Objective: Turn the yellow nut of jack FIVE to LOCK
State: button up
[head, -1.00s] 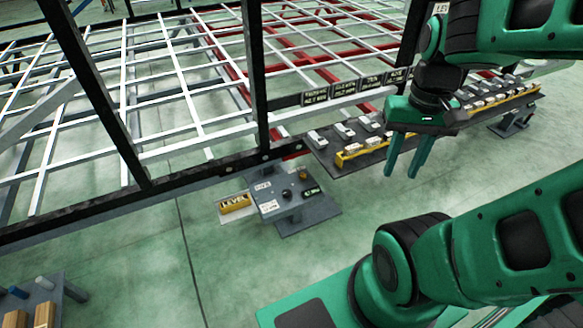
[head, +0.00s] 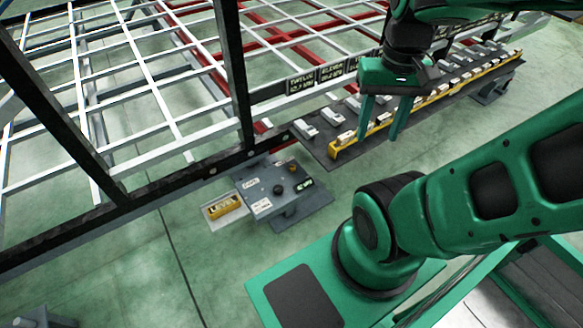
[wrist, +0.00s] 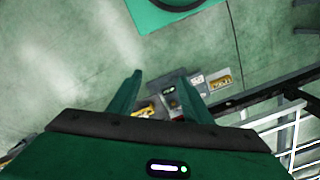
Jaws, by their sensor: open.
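The jack stand (head: 262,196), a grey plate with labels, stands low beside the black frame rail. One label seems to read FIVE, though it is small. A small yellow-orange nut (head: 292,167) sits at its back right edge, near a black knob (head: 278,189) and a dark display with green lettering (head: 304,184). My gripper (head: 379,132) is open and empty, pointing down, up and right of the jack in the head view, over the tool shelf. In the wrist view the jack's display (wrist: 168,90) shows between the fingers (wrist: 160,77); the nut is too small to be sure of there.
The dark shelf (head: 318,146) with a yellow front rail and several small blocks runs right. The black chassis post (head: 238,90) and rail stand behind.

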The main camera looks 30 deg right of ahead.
jog(key=w+a+f+n+t, duration=0.15)
jog(key=w+a, duration=0.25)
jog(key=w, duration=0.8)
jog(key=w+a+n+t, duration=0.3)
jog(key=w+a, duration=0.1)
jog(key=w, duration=0.8)
jog(key=m+g+h, duration=0.1)
jog(key=m+h, duration=0.2)
jog(key=m, duration=0.4)
send_over(293, 167)
jog(key=s+a, duration=0.3)
notch_tip(293, 167, down, 54)
jog(key=x, duration=1)
jog(key=shift+f, duration=0.35)
